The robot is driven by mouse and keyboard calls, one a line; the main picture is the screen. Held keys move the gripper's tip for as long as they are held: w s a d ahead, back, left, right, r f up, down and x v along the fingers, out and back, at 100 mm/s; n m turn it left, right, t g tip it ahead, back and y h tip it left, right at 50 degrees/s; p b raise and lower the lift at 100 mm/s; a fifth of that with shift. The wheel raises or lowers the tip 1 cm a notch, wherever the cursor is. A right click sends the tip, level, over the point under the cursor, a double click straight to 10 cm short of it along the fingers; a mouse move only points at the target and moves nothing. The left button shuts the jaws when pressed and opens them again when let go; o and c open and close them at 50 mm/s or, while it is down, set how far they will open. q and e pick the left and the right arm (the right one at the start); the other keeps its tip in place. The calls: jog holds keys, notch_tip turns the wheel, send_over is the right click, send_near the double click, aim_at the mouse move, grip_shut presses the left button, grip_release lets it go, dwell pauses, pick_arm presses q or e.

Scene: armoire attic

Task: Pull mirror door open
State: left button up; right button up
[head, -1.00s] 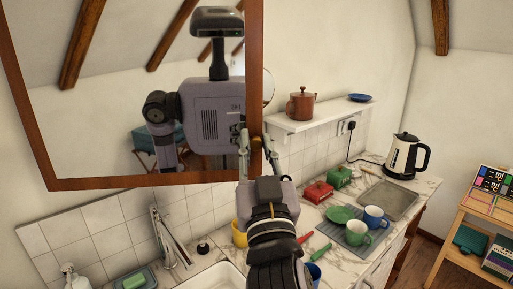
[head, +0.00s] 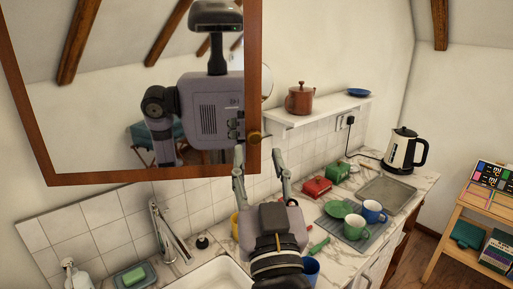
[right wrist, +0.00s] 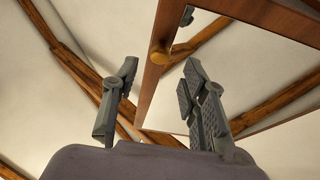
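The mirror door (head: 100,130) has a brown wooden frame and hangs over the sink at the upper left of the head view. My right gripper (head: 260,158) is open and empty just below the knob. In the right wrist view its spread fingers (right wrist: 161,72) stand on both sides below the knob, apart from it. The mirror reflects my own head and body. My left gripper is not in view.
Below are the sink (head: 212,275), a faucet (head: 168,235) and a soap dish (head: 133,278). A shelf (head: 318,112) with a brown pot (head: 300,98) is right of the door. Mugs, a red dish (head: 318,187) and a kettle (head: 405,151) stand on the counter.

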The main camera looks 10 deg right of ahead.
jog(key=v, duration=0.2)
jog(key=shift+s+f, duration=0.15)
jog(key=shift+s, duration=0.1)
jog(key=shift+c, duration=0.4)
